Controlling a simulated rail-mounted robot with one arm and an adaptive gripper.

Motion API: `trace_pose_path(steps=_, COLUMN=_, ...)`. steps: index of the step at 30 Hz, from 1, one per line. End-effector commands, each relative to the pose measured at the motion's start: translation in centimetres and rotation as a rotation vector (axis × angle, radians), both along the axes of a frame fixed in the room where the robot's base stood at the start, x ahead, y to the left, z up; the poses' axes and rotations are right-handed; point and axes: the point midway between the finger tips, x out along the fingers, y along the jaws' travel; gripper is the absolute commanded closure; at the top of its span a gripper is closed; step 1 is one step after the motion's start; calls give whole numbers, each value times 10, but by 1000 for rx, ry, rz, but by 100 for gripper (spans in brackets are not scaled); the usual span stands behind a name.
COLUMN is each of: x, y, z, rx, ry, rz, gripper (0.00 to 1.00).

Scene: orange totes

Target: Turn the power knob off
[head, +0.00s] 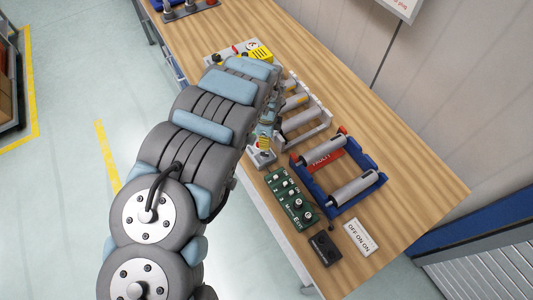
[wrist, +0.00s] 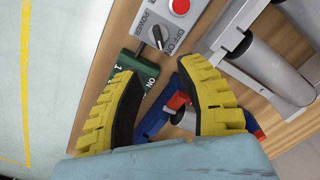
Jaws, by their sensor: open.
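The black power knob (wrist: 158,37) sits on a grey box (wrist: 150,15) marked POWER and OFF ON, at the top of the wrist view. I cannot tell for sure which mark its pointer is on. My gripper (wrist: 160,76) has two yellow ribbed fingers, spread apart with nothing between them. The knob lies beyond the fingertips, apart from them. In the head view, a yellow finger of my gripper (head: 264,142) shows just above the grey box (head: 261,159). My arm hides much of the gripper, and the knob is not clear there.
A red button (wrist: 179,6) stands beside the knob. A green switch board (head: 291,198) lies close by. A blue rack (head: 319,193) with grey cylinders and a white rack (head: 322,117) stand to the right. The wooden table's (head: 415,185) right side is clear.

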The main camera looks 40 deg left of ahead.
Motion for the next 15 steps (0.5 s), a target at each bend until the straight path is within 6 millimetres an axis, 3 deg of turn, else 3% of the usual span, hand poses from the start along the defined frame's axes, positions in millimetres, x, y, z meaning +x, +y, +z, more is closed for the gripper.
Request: trace_pose_path(steps=15, x=-1, y=-2, z=-50, rx=-3, ry=-1, rz=1, gripper=62)
